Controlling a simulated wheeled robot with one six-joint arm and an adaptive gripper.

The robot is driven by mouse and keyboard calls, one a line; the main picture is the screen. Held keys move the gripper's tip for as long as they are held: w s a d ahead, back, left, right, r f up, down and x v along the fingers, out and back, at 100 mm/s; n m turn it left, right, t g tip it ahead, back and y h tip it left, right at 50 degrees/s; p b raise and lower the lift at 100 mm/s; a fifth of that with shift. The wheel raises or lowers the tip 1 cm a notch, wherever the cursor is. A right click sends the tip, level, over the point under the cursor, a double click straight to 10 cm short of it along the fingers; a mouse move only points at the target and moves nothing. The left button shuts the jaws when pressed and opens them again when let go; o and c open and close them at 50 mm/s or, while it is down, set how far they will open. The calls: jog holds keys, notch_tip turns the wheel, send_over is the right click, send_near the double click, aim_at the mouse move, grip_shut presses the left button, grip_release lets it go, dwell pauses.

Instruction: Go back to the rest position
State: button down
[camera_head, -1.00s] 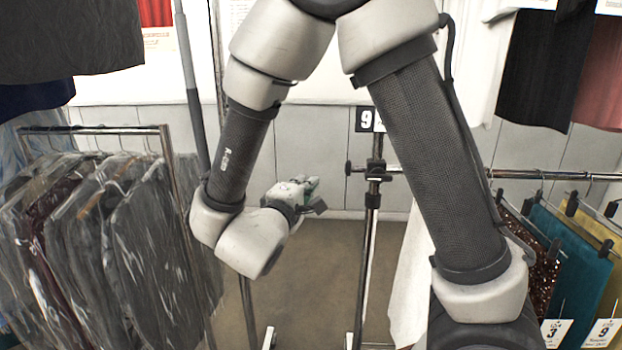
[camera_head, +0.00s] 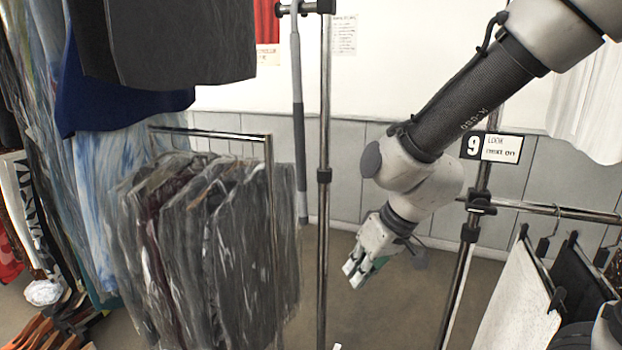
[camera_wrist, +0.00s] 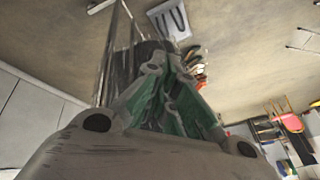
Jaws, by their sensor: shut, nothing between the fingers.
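My gripper (camera_head: 354,272) hangs at the end of my arm in the middle of the head view, pointing down and slightly left. It is shut and empty, over bare brown floor between two metal rails. In the wrist view my gripper (camera_wrist: 172,92) shows with green inner pads, its fingers together. My arm comes in from the upper right and bends at a joint above the gripper.
A rack of plastic-covered dark garments (camera_head: 215,250) stands to the left. A metal pole (camera_head: 323,180) stands just left of my gripper. A rail with a "9" sign (camera_head: 491,147) and hanging clothes is at right. Bare floor (camera_head: 385,310) lies below.

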jog(key=s+d+r+m+h, duration=0.1)
jog(key=s+d+r+m, duration=0.1)
jog(key=d, duration=0.7)
jog(key=s+d+r+m+t+h, duration=0.1)
jog(key=s+d+r+m+h, duration=0.1)
jog(key=s+d+r, duration=0.3)
jog(key=s+d+r+m+t+h, duration=0.1)
jog(key=s+d+r, duration=0.2)
jog(key=d, duration=1)
notch_tip(320, 180, up, 3)
jog(key=shift+s+r+m, duration=0.1)
jog(key=shift+s+m, duration=0.15)
jog(key=shift+m, duration=0.15)
jog(key=shift+d, duration=0.1)
